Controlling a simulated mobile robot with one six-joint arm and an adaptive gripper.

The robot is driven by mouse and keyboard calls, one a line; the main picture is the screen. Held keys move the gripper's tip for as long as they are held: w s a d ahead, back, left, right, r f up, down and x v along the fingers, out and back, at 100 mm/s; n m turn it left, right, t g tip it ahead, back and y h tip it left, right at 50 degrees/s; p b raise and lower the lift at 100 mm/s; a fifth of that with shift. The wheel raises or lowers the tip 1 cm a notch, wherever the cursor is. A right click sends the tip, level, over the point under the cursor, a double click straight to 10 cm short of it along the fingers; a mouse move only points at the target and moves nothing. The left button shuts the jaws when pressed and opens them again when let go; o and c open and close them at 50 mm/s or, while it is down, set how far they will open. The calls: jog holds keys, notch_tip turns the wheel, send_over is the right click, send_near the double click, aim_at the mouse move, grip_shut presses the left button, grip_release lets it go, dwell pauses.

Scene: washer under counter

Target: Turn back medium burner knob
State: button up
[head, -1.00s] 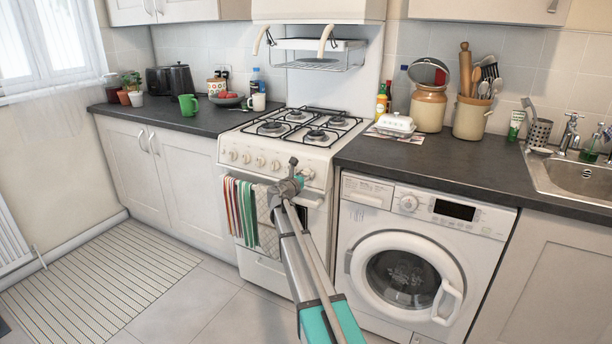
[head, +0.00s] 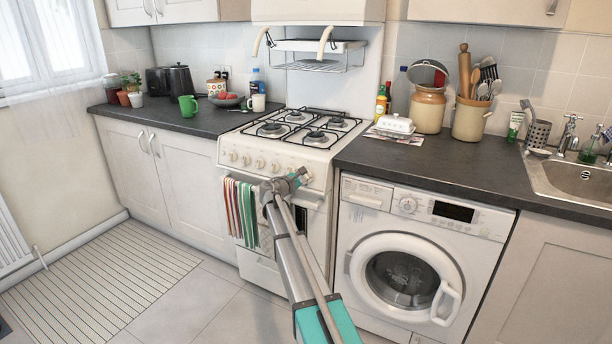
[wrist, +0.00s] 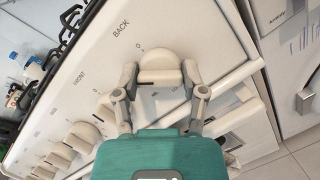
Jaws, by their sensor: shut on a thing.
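A row of cream burner knobs (head: 246,160) runs along the front panel of the white stove (head: 318,160). In the wrist view, my gripper (wrist: 159,72) has its two fingers on either side of a cream knob (wrist: 158,62) and is shut on it. A "0" mark and the word "BACK" are printed on the panel beside this knob. Other knobs (wrist: 82,136) show at the lower left. In the head view, my gripper (head: 302,175) is at the right end of the knob row and hides the held knob. I cannot tell the knob's exact setting.
Striped towels (head: 242,210) hang on the oven handle, just left of my arm. A washing machine (head: 425,250) stands under the counter (head: 440,165) to the right. Black pan supports (head: 300,125) cover the stove top.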

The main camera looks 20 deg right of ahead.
jog(key=m+p, duration=0.1)
jog(key=m, duration=0.2)
jog(key=m+g, duration=0.1)
jog(key=m, duration=0.2)
jog(key=shift+w+a+r+g+y+p, duration=0.1)
jog(key=shift+w+r+g+y+p, duration=0.05)
jog(key=shift+g+y+p, duration=0.2)
jog(key=shift+m+g+y+p, duration=0.4)
jog(key=shift+m+p, duration=0.45)
jog(key=shift+m, duration=1.45)
jog(key=o, duration=1.2)
jog(key=shift+c, duration=0.2)
jog(key=shift+s, duration=0.2)
